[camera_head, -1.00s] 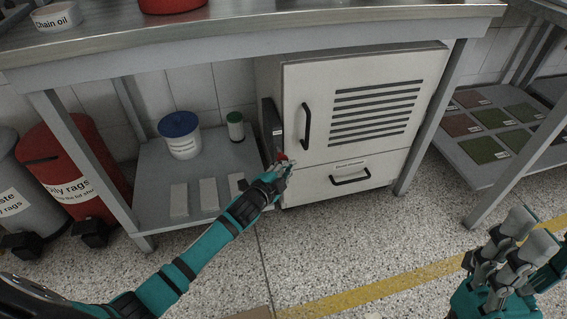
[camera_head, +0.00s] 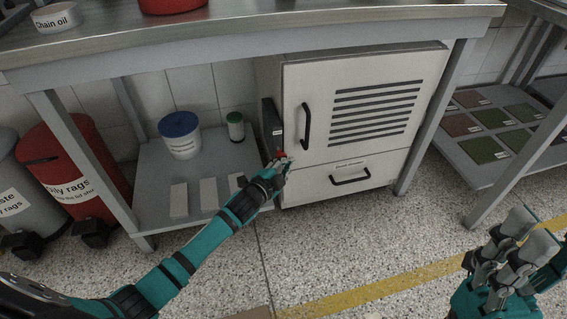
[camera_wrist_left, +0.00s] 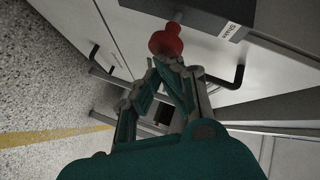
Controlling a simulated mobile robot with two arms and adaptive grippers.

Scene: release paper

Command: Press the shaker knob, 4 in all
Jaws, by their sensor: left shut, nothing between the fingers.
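The red shaker knob (camera_wrist_left: 166,40) sticks out from a dark box with a partly readable label (camera_wrist_left: 229,32) in the left wrist view. In the head view the knob (camera_head: 281,153) shows as a small red spot below the dark box (camera_head: 272,126) on the cabinet's left side. My left gripper (camera_wrist_left: 166,62) is shut and empty, its fingertips right at the knob's near end; I cannot tell if they touch. It also shows in the head view (camera_head: 282,163), partly covering the knob. My right gripper (camera_head: 530,233) is at the lower right, open and away from everything.
The white cabinet (camera_head: 300,75) has a door handle (camera_head: 306,127) and drawer handle (camera_head: 350,180) close to my left gripper. A blue-lidded tub (camera_head: 181,146) and green-capped container (camera_head: 235,131) stand on the low shelf (camera_head: 150,160). The table leg (camera_head: 90,165) is left of my arm.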

